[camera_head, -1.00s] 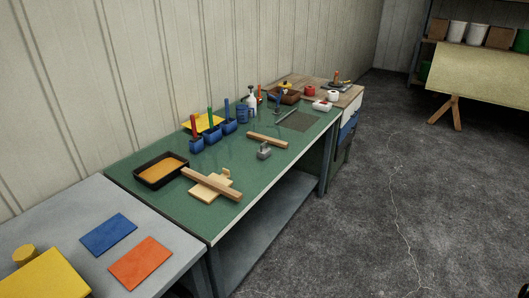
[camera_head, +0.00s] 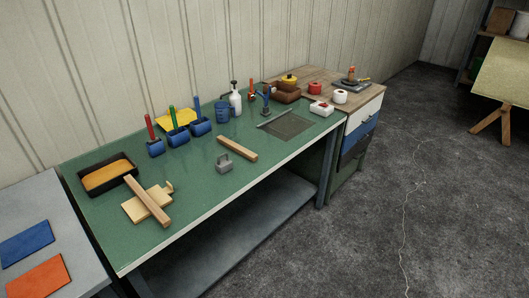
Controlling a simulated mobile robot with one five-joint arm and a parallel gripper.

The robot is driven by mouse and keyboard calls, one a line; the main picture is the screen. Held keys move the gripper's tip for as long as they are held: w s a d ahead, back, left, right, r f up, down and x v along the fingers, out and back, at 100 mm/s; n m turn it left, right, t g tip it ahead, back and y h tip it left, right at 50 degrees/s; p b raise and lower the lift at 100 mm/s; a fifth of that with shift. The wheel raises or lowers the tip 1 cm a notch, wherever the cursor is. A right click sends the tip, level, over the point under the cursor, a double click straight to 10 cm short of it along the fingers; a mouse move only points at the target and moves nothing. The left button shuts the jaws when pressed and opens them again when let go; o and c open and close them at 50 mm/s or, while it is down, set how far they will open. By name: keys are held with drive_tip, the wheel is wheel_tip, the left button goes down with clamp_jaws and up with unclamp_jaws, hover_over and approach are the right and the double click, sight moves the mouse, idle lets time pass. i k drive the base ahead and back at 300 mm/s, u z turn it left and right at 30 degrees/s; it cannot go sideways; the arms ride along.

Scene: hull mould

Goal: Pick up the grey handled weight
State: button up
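The grey handled weight (camera_head: 224,163) stands upright on the green workbench top (camera_head: 200,215). It is a small grey block with a loop handle on top. It sits just left of a light wooden bar (camera_head: 237,148), near the middle of the bench and towards its front edge. Nothing covers it. My gripper does not show in this view.
A black tray with orange contents (camera_head: 107,175) and crossed wooden pieces (camera_head: 148,202) lie left of the weight. Blue holders with coloured handles (camera_head: 178,138), a spray bottle (camera_head: 235,99) and a blue mug (camera_head: 223,113) stand behind. Open concrete floor (camera_head: 350,230) lies in front.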

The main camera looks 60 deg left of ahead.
sight(223, 165)
drive_tip(key=u, duration=0.05)
drive_tip(key=i, duration=1.7)
drive_tip(key=u, duration=4.55)
drive_tip(key=i, duration=2.05)
